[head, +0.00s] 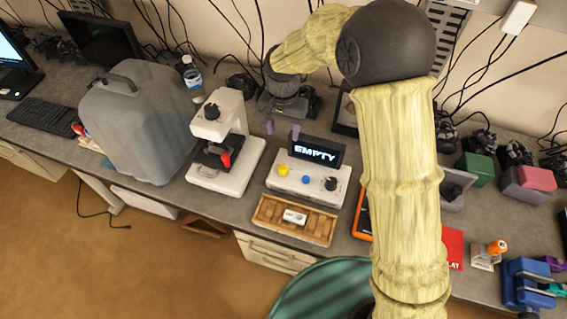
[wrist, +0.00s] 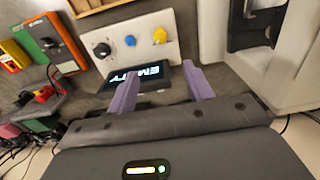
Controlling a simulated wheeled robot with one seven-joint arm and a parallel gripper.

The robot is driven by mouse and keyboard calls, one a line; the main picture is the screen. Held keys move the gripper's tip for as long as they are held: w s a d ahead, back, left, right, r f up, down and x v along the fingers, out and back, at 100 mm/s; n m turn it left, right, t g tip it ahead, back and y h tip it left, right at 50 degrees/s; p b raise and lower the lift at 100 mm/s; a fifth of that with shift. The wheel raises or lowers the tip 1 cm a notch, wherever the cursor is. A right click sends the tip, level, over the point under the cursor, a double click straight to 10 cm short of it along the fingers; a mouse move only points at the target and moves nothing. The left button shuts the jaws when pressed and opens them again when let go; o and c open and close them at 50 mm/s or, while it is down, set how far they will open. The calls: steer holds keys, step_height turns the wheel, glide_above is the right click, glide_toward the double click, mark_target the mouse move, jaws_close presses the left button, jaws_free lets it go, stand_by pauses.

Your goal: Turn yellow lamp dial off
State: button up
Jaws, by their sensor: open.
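The yellow dial (head: 284,170) sits at the left end of a white panel (head: 312,195) on the bench. In the wrist view, the yellow dial (wrist: 160,36) is at the panel's right end. My gripper (head: 282,129) is open and empty, behind the panel and apart from the dial. Its two purple fingers (wrist: 163,76) point toward the panel in the wrist view, with the dial beyond their tips. I cannot tell the dial's setting. A blue knob (head: 305,179) and a black dial (head: 330,183) share the panel. A dark display (head: 318,150) behind them reads EMPTY.
A white machine (head: 218,133) stands left of the panel, with a grey canister (head: 138,125) farther left. A wooden tray (head: 265,213) lies in front of the panel. An orange-edged device (head: 361,221) is to the right, partly hidden by my arm. Cables hang behind.

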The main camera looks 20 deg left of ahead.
mark_target(283, 167)
steer(key=shift+f, duration=0.1)
step_height(283, 167, down, 17)
steer(key=p, duration=0.5)
steer(key=shift+f+p, duration=0.15)
steer(key=shift+p, duration=0.2)
steer(key=c, duration=1)
steer(key=shift+o, duration=0.2)
